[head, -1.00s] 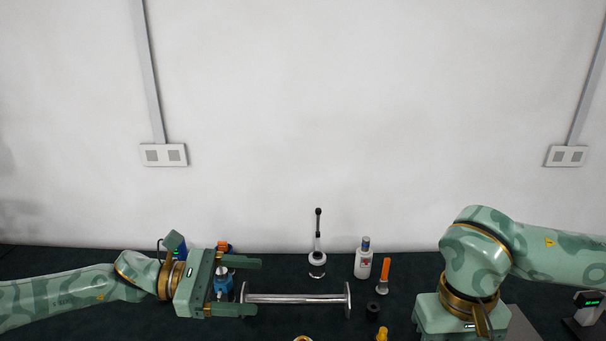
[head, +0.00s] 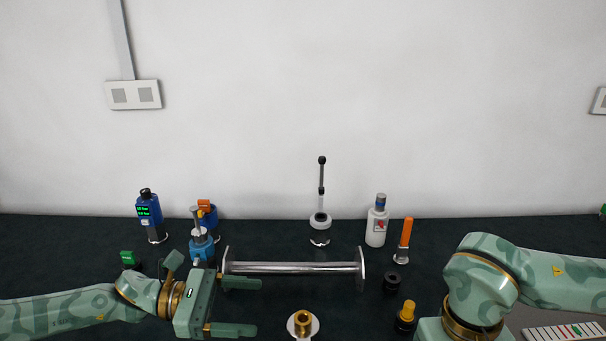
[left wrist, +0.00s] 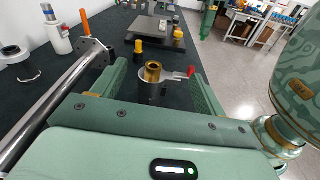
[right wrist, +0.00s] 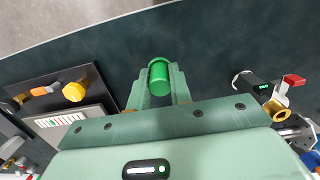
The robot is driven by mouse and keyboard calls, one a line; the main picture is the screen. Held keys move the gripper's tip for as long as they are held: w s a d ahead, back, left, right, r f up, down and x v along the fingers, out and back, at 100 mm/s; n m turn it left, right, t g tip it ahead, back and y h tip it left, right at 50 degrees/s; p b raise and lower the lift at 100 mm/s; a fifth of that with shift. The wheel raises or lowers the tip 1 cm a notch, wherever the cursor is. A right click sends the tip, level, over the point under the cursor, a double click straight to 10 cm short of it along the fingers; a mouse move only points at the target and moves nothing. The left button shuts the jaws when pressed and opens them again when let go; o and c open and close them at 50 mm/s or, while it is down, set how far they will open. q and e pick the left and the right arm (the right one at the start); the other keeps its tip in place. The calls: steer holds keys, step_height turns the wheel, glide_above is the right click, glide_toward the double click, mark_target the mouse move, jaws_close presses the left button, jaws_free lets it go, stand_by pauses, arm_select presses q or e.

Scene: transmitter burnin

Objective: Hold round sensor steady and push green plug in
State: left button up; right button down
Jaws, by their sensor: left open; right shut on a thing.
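A round brass-centred fitting (head: 303,324), which I take for the round sensor, sits at the bottom middle of the head view. In the left wrist view this fitting (left wrist: 153,72) has a pale ring and a red-tipped arm. My left gripper (head: 258,308) is open and empty, pointing at it from the left; its fingertips stop short of it in the head view. In the right wrist view my right gripper (right wrist: 160,85) is shut on the green plug (right wrist: 158,72), a short green cylinder. The right gripper's fingers and plug are out of the head view.
A metal rod with end flanges (head: 295,268) lies behind the left gripper. A blue device (head: 201,245) stands left of it. A black ring (head: 392,282) and yellow-topped piece (head: 406,314) stand to the right. A white bottle (head: 377,222) stands farther back.

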arm_select(q)
steer(key=shift+n, duration=0.5)
steer(key=f+b, duration=0.2)
steer(key=f, duration=0.2)
steer(key=f+b, duration=0.2)
steer(key=f, duration=0.3)
steer(key=w+f+b, duration=0.1)
steer(key=f+b, duration=0.2)
steer(key=f, duration=0.1)
steer(key=shift+f, duration=0.3)
arm_select(e)
steer(key=f, duration=0.8)
steer(key=w+f, duration=0.1)
steer(key=f, duration=0.3)
steer(key=shift+f, duration=0.2)
arm_select(q)
steer(key=d, duration=0.5)
steer(key=d+f, duration=0.1)
steer(key=d, duration=0.2)
steer(key=shift+d, duration=0.15)
arm_select(e)
steer(key=shift+s+r, duration=0.1)
arm_select(q)
steer(key=shift+w+d, duration=0.1)
steer(key=shift+d, duration=0.7)
steer(key=c, duration=1)
steer(key=shift+f, duration=0.1)
steer(key=shift+c, duration=0.2)
